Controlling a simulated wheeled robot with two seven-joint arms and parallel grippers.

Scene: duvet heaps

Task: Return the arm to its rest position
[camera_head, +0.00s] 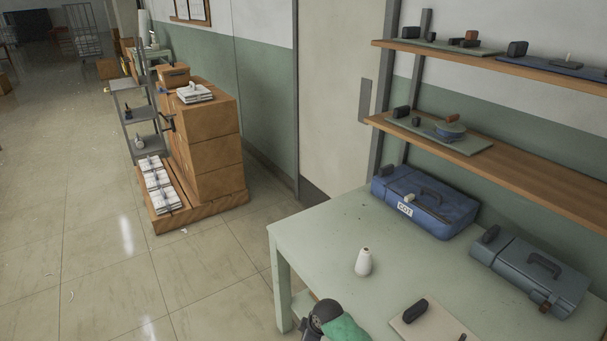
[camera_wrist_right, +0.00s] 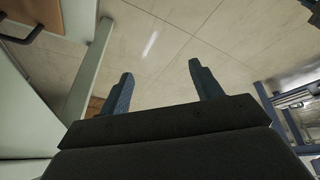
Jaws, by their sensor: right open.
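My right gripper (camera_wrist_right: 160,72) shows in the right wrist view. Its two dark fingers are spread wide apart with nothing between them. Beyond the fingertips is bare tiled floor (camera_wrist_right: 175,45). A pale table leg (camera_wrist_right: 91,72) stands to the left of the fingers, apart from them. In the head view, a dark rounded part with a green piece shows at the bottom edge beside the table; it looks like part of my arm, but no fingers show there. My left gripper is not in view.
The pale green table (camera_head: 318,232) holds a white bottle (camera_head: 363,262), a blue case (camera_head: 425,204), a grey case (camera_head: 530,273) and a board (camera_head: 425,324). Wooden shelves (camera_head: 520,168) hang above. Stacked boxes (camera_head: 213,150) stand on the left. The floor (camera_head: 100,262) is largely clear.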

